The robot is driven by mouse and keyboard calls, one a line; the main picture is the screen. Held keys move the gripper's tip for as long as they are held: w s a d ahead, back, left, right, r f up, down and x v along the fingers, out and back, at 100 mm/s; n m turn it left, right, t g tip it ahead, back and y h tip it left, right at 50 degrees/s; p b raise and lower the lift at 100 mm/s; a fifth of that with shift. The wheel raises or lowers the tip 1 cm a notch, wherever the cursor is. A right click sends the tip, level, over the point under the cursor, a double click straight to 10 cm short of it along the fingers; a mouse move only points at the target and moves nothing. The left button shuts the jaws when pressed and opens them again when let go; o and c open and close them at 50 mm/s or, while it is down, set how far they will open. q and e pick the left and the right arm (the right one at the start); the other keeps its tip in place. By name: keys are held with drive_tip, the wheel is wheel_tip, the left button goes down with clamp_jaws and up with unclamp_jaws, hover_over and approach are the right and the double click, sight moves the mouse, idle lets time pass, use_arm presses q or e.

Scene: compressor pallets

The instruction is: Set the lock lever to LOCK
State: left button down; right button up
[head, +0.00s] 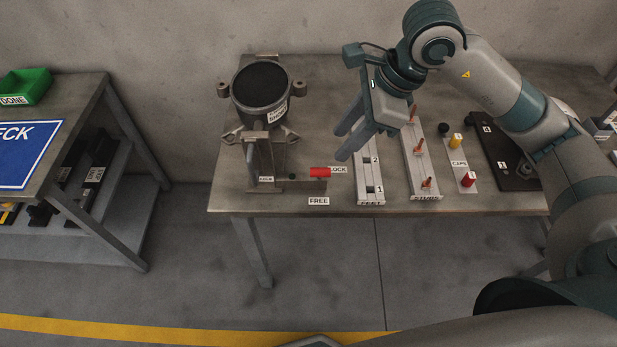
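The lock lever (319,172) has a red grip and lies at the front of a grey clamp fixture (279,160). Its grip points right, its end touching or overlapping the white LOCK label (339,170) in the picture. The FREE label (318,201) is in front of it at the table edge. My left gripper is out of view.
Right of the lever stand a numbered FEET rack (369,197), a STUDS rack (423,182) with copper-coloured pins, a CAPS plate (458,174) and a dark tray (512,177). A separate bench (92,95) with a green DONE bin (25,87) is at left.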

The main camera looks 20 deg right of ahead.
sight(320, 175)
drive_tip(key=shift+f, duration=0.1)
drive_tip(key=p+x, duration=0.5)
drive_tip(key=x, duration=1)
drive_tip(key=shift+a+f, duration=0.2)
drive_tip(key=shift+a, duration=0.05)
drive_tip(key=shift+x, duration=0.9)
drive_tip(key=shift+w, duration=0.1)
